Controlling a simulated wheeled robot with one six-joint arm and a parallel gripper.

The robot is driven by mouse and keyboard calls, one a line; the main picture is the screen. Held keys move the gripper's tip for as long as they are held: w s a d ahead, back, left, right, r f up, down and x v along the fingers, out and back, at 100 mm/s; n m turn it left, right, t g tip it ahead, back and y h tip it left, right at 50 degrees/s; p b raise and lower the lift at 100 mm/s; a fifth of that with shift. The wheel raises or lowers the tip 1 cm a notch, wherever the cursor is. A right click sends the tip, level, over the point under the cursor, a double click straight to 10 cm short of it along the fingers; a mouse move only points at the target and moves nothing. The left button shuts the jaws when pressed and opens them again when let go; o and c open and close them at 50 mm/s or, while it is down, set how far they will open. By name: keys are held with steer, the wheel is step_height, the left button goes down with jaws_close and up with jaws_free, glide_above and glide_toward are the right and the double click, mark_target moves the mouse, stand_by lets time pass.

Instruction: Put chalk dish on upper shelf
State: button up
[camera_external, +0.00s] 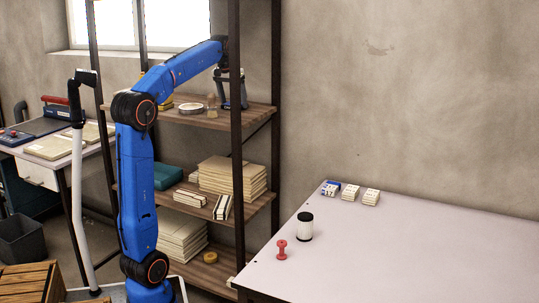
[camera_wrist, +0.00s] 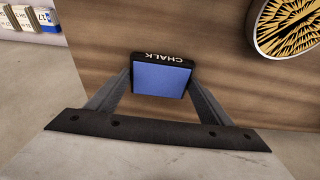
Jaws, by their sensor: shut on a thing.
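The chalk dish (camera_wrist: 161,78) is a small blue-faced block with a black edge lettered CHALK in the wrist view. My gripper (camera_wrist: 161,88) is shut on it, with one finger at each side. Behind the dish is the brown wood of the upper shelf (camera_wrist: 105,45). In the external view my gripper (camera_external: 230,98) points down over the right part of the upper shelf (camera_external: 205,122). The dish is not clear there, hidden or too small. I cannot tell whether it touches the board.
A dark shelf post (camera_external: 237,150) rises in front. A round patterned thing (camera_wrist: 287,25) shows in the wrist view. The table (camera_external: 420,250) is at right.

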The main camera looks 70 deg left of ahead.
steer(key=shift+f, duration=0.15)
steer(key=o, duration=1.2)
steer(key=v, duration=1.2)
